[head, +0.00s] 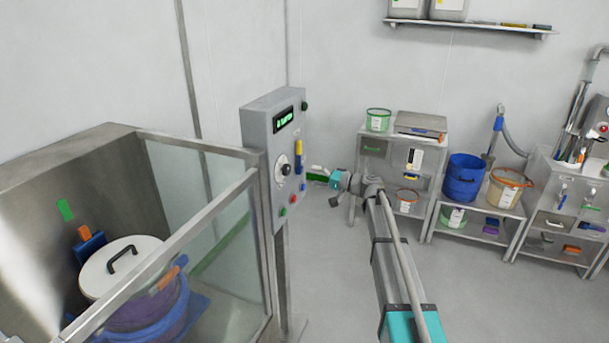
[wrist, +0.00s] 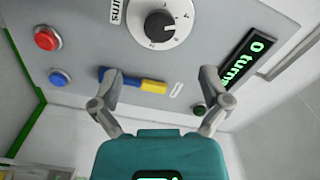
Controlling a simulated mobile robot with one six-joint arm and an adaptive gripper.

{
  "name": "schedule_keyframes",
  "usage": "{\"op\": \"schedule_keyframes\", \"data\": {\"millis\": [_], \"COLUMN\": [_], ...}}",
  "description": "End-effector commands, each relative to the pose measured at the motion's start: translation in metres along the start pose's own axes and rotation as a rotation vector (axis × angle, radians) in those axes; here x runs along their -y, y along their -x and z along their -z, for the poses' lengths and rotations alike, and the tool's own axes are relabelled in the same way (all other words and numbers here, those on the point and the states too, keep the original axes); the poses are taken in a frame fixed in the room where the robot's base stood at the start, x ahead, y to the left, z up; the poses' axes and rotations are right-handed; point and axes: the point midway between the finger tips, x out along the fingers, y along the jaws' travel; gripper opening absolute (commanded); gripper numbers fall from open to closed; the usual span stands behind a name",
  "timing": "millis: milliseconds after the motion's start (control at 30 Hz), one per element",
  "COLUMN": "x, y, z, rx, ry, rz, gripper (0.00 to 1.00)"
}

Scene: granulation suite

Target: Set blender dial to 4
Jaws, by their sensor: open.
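The blender dial is a black knob on a round white scale plate on a grey control panel (head: 258,128). The dial (head: 284,169) also shows at the top of the wrist view (wrist: 158,24), partly cut by the frame edge. The scale numbers are too small to read surely, so I cannot tell its setting. A display (wrist: 250,62) beside it reads "0 turns" in green. My gripper (wrist: 160,74) is open and empty. Its fingers are spread in front of the panel, below the dial in the wrist view, with a blue and yellow handle (wrist: 145,84) between them in the picture.
A red button (wrist: 47,38), a blue button (wrist: 60,78) and a dark green button (wrist: 199,109) sit on the panel. A glass-fronted enclosure (head: 205,215) with a lidded vessel (head: 125,265) stands left. Steel tables (head: 440,165) with buckets are behind right. Floor between is clear.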

Motion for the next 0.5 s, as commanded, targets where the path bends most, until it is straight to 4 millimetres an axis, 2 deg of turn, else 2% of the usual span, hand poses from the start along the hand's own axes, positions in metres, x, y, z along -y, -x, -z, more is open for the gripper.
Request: {"op": "schedule_keyframes", "data": {"millis": [200, 500], "x": [0.0002, 0.0001], "y": [0.0131, 0.0138], "z": [-0.0005, -0.0003], "rx": [0.001, 0.001], "ry": [0.000, 0.000], "rz": [0.000, 0.000], "gripper": [0.96, 0.96]}}
